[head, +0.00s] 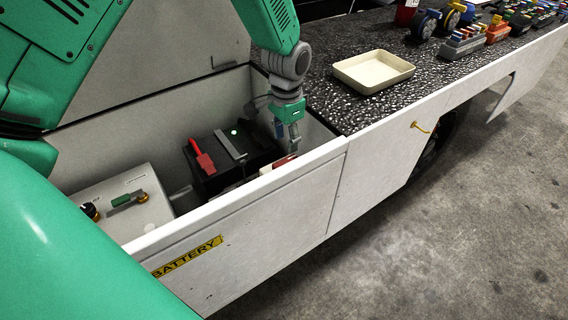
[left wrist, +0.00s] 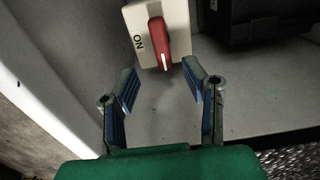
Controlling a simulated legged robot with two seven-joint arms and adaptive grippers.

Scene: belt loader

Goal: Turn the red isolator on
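The isolator is a pale box with a red knob (left wrist: 158,42), at the top of the left wrist view. The knob's white line points down the picture, and the printed "ON" (left wrist: 138,43) is to its left, read sideways. In the head view part of the red knob (head: 284,161) shows at the bay's front wall, partly hidden. My left gripper (left wrist: 162,80) is open and empty, its fingertips apart on either side just short of the knob. In the head view my left gripper (head: 292,146) reaches down into the bay. My right gripper is not in view.
The bay (head: 240,192) has a "BATTERY" label (head: 187,256) in front. Inside are a black battery (head: 215,180) with a red clamp (head: 201,156) and a pale box (head: 125,215) with a green handle. A cream tray (head: 373,72) sits on the dark top to the right.

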